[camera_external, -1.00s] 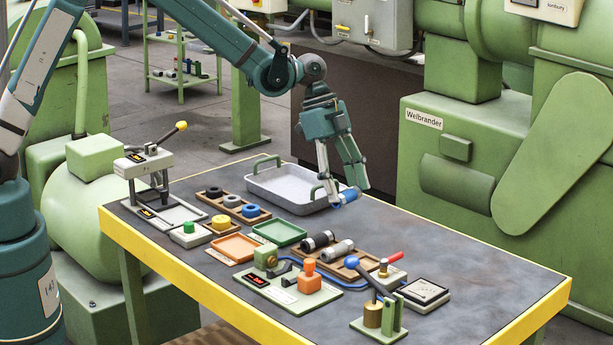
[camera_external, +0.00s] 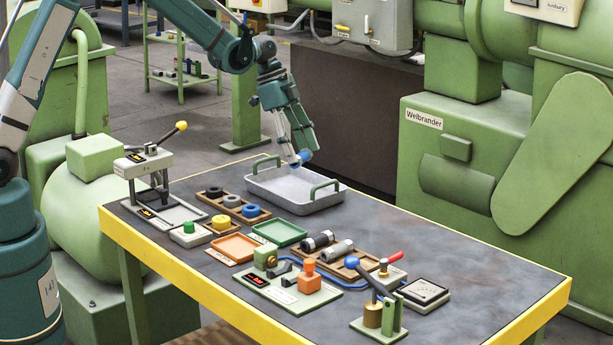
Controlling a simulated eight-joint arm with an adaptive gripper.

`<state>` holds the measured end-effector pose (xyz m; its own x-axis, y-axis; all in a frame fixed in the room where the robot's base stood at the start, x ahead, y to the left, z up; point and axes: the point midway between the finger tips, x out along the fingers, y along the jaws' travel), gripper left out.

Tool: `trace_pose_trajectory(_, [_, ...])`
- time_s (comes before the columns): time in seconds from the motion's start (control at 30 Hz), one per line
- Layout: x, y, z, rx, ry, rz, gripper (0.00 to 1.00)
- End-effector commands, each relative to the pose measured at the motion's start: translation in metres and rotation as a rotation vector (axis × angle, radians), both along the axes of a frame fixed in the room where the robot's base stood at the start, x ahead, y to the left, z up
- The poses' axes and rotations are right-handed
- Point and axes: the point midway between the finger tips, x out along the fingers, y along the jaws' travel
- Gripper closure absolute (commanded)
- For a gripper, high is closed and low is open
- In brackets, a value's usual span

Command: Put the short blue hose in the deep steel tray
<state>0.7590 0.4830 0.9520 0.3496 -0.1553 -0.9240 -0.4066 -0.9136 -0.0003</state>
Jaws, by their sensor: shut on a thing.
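The short blue hose (camera_external: 304,157) is a small blue piece between the fingertips of my gripper (camera_external: 301,160). My gripper is shut on it and points down. In the picture it overlaps the back part of the deep steel tray (camera_external: 318,204), and the hose appears above the tray. The tray is grey with two green handles and stands at the back of the table. The bare floor that shows in it looks empty. My fingers hide part of the hose.
A wooden rack with rings (camera_external: 232,203) stands left of the tray. A green shallow tray (camera_external: 279,233), an orange tray (camera_external: 232,249) and a wooden tray with cylinders (camera_external: 330,250) lie in front. The table's back right is clear.

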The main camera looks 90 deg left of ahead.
Motion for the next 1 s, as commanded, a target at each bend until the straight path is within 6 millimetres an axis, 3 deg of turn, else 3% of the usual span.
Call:
trace_pose_trajectory(0.2, [-0.017,0.022,0.0,0.0,0.0,0.023,0.58])
trace_pose_trajectory(0.67, [-0.019,0.025,-0.001,0.0,0.0,0.026,0.58])
trace_pose_trajectory(1.0, [-0.019,0.025,-0.036,0.0,0.0,0.026,0.58])
